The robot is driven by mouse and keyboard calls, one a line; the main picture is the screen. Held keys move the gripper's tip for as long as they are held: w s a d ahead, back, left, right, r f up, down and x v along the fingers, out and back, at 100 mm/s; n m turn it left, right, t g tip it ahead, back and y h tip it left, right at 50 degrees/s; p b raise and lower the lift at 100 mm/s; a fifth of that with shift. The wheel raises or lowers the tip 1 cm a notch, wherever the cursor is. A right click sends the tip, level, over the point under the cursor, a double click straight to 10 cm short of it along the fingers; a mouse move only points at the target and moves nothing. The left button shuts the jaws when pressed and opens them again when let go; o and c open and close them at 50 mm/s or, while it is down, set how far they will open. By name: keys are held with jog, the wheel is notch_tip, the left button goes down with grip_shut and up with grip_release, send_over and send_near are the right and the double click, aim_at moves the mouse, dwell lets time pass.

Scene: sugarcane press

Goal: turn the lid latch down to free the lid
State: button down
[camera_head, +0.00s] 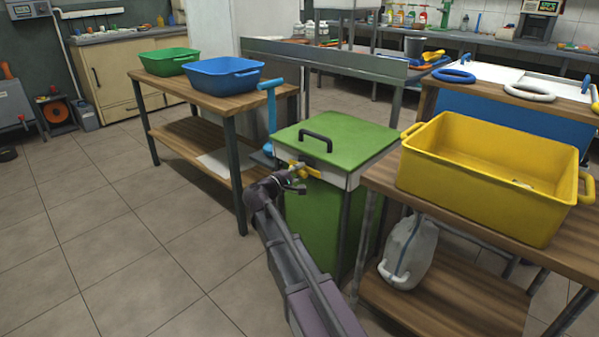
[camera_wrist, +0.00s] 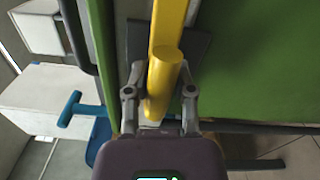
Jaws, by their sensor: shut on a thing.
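The green press bin (camera_head: 325,213) stands in the middle with its green lid (camera_head: 350,140) down and a dark handle on top. The yellow latch (camera_head: 311,171) is on the white front band below the lid's edge. My gripper (camera_head: 297,177) is at the latch, in front of the bin. In the wrist view, the yellow latch (camera_wrist: 163,75) runs up between my two fingers (camera_wrist: 160,92), with a finger against each side. A dark plate shows behind it. The finger contact is partly hidden in the head view.
A yellow tub (camera_head: 480,170) stands on a wooden table at the right, with a white sack (camera_head: 408,252) on its lower shelf. At the left, a table holds a blue tub (camera_head: 224,79) and a green tub (camera_head: 170,62).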

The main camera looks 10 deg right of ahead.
jog(key=c, duration=0.6)
grip_release()
jog(key=shift+a, duration=0.1)
jog(key=shift+v, duration=5.95)
